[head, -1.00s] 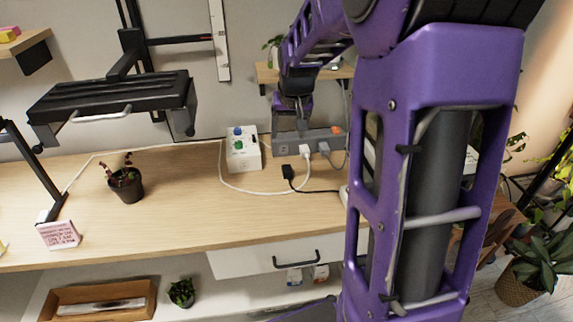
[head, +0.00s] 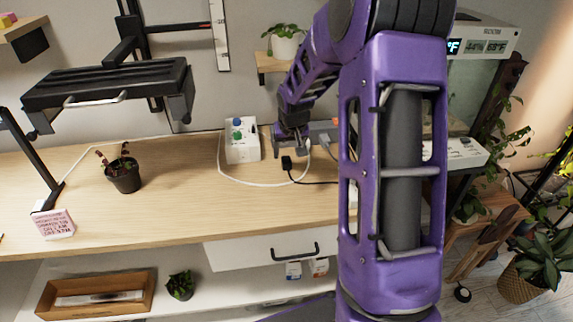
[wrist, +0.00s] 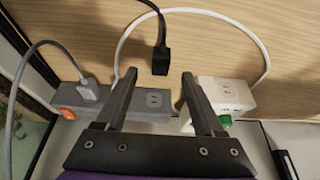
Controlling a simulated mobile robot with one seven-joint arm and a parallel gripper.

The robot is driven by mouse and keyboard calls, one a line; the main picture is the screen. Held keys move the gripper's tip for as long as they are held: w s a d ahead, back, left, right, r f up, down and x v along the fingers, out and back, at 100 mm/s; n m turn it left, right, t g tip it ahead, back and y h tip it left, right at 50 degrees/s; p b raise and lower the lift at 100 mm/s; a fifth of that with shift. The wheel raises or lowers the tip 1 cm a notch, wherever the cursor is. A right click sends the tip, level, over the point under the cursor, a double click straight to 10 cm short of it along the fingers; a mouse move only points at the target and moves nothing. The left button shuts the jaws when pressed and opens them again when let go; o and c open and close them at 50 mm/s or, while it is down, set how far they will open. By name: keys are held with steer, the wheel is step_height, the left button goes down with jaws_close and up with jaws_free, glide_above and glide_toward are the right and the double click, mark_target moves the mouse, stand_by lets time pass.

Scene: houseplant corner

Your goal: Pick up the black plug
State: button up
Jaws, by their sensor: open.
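The black plug (head: 287,162) lies on the wooden bench, its black cord running off to the right in the head view. In the wrist view the black plug (wrist: 160,62) sits beyond the fingertips, roughly centred between them, with its cord leading up. My gripper (wrist: 158,78) is open and empty, and apart from the plug. In the head view my gripper (head: 291,150) is just behind the plug, over the grey power strip; its fingers are hard to make out there.
A white box with green and blue knobs (head: 242,143) stands left of my gripper. A white cable (wrist: 125,40) loops around the plug. A potted plant (head: 124,176) stands further left.

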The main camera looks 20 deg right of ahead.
mark_target(287, 161)
steer(key=b+x, duration=0.1)
steer(key=x, duration=0.4)
jaws_close()
